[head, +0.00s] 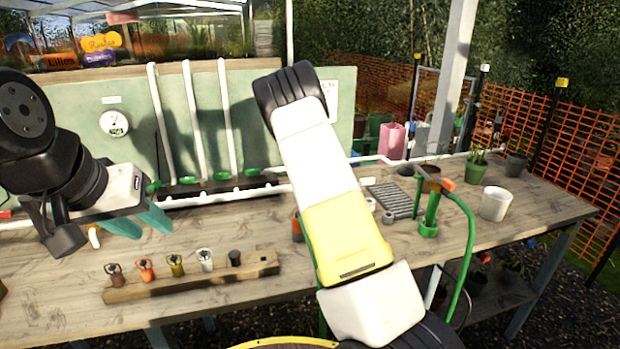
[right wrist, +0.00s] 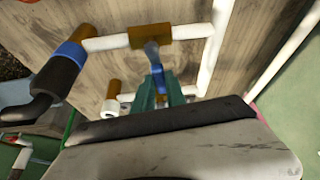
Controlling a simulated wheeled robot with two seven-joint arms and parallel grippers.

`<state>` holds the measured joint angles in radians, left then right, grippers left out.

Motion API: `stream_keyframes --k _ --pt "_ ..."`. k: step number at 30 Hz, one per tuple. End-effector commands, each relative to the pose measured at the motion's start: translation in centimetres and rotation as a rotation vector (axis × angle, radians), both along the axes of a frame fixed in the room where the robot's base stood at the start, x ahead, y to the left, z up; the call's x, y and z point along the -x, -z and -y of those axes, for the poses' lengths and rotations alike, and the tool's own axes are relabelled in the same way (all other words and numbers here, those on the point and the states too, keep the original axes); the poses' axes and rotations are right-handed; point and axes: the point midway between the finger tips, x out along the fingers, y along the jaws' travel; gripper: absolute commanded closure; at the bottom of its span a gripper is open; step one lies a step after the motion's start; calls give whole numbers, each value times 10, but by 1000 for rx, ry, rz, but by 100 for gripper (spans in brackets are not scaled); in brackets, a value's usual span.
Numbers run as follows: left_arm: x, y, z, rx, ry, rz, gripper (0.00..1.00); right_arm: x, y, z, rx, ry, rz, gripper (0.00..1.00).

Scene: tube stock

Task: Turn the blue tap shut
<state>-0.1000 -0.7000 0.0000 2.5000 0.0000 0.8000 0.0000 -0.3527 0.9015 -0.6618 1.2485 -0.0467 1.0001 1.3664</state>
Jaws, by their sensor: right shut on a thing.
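In the right wrist view, the blue tap shows as a brass-coloured body (right wrist: 151,36) on white pipe with a blue-grey lever (right wrist: 153,56) reaching down from it. The teal fingers of my right gripper (right wrist: 160,88) are shut on that lever; its end is partly hidden between them. In the head view I cannot make out the blue tap or my right gripper; my right arm covers the middle of the view. My left gripper (head: 138,223) is above the left part of the wooden bench (head: 230,230), its teal fingers apart and empty.
In the right wrist view, a fitting with a blue collar (right wrist: 72,53) and dark end lies left of the tap. A wooden holder (head: 190,284) with several coloured tap heads lies on the bench front. A green stand with hose (head: 430,215) and white pot (head: 495,204) stand right.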

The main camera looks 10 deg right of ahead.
Motion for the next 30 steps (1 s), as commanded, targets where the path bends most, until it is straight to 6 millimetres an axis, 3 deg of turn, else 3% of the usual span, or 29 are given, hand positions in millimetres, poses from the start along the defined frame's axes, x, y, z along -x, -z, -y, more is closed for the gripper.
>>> stream_keyframes --k 9,25,26,27,29,30 --pt "0 0 0 0 0 0 64 4 1 -1 -2 113 0 100" --pt "0 0 0 0 0 0 64 5 1 -2 -4 135 -1 100" --pt "0 0 0 0 0 0 64 5 1 -2 -4 136 -2 80" --pt "0 0 0 0 0 0 64 5 1 -1 -4 136 -2 72" --pt "0 0 0 0 0 0 64 5 1 -1 -3 136 -1 62" --pt "0 0 0 0 0 0 64 5 1 -1 -3 135 -1 62"
